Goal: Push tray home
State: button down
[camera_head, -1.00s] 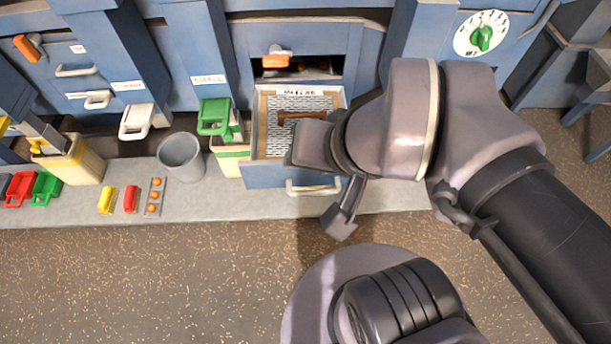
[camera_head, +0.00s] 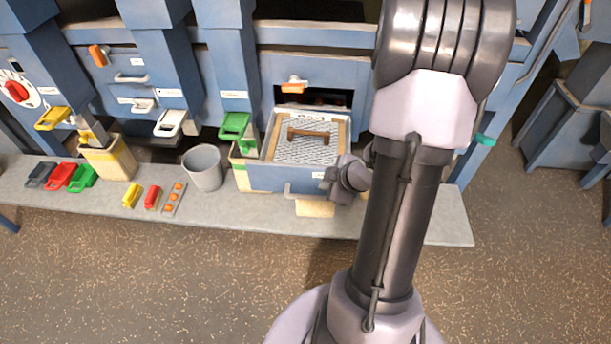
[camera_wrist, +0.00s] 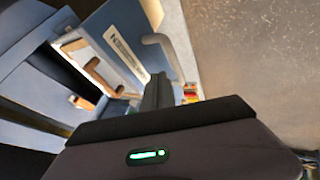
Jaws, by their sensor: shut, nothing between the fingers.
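The tray (camera_head: 268,177) is a blue drawer with a mesh floor and a wooden inner frame. It stands pulled out of the blue cabinet, with a dark opening behind it. A brown bar-shaped piece (camera_head: 310,133) lies on the mesh.
A grey bucket (camera_head: 204,168) stands on the ledge left of the tray. A green-handled part (camera_head: 235,126) is close to the tray's left side. Several small coloured parts lie further left. The ledge right of my arm is clear.

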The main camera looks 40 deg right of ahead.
jog(key=b+x, duration=0.3)
jog(key=x, duration=0.4)
jog(key=shift+w+f, duration=0.1)
jog(key=shift+f, duration=0.05)
jog(key=shift+d, duration=0.1)
